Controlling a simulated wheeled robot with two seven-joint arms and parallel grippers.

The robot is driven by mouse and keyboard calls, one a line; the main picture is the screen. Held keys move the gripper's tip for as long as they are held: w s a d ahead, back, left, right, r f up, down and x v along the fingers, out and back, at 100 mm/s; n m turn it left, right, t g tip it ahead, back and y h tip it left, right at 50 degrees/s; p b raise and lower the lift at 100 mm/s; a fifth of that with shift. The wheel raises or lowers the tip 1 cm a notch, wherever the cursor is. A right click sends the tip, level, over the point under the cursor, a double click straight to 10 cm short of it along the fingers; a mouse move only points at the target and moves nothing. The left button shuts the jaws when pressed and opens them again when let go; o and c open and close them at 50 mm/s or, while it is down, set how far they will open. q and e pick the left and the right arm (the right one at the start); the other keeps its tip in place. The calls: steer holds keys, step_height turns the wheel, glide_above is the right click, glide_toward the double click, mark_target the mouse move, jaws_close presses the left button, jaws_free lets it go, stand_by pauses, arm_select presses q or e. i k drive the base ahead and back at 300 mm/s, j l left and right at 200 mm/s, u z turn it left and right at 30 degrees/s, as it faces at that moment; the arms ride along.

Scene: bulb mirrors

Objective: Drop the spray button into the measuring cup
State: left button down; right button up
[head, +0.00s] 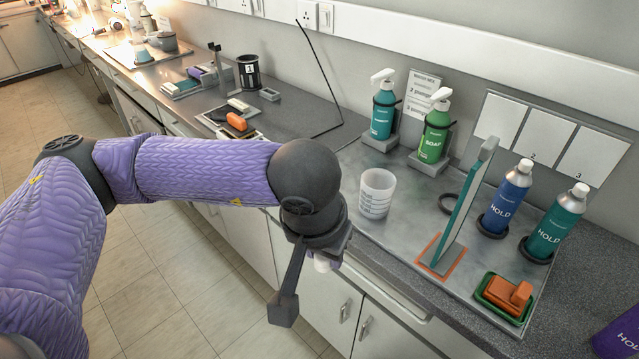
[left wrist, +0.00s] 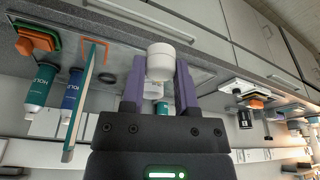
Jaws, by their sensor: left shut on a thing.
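The white spray button (left wrist: 168,58) is between the two purple fingers of my left gripper (left wrist: 162,82), which is shut on it. The measuring cup (head: 377,193), translucent white with markings, stands upright on the grey mat. My gripper is apart from it, off the counter's front edge, to the near left of the cup. In the left wrist view the cup (left wrist: 153,90) is partly hidden behind the button. My right gripper is not in view.
A teal pump bottle (head: 382,115) and a green pump bottle (head: 434,135) stand behind the cup. An upright panel (head: 465,205) stands to its right, with two HOLD bottles (head: 507,198) beyond. An orange block (head: 507,295) lies in a green tray.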

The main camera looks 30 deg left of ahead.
mark_target(366, 206)
steer(key=u, duration=0.4)
steer(key=i+j+z, duration=0.15)
steer(key=j+z, duration=0.25)
steer(key=i+j+z, duration=0.1)
steer(key=z, duration=0.3)
steer(key=j+z, duration=1.1)
steer(key=z, duration=0.15)
steer(key=k+l, duration=0.05)
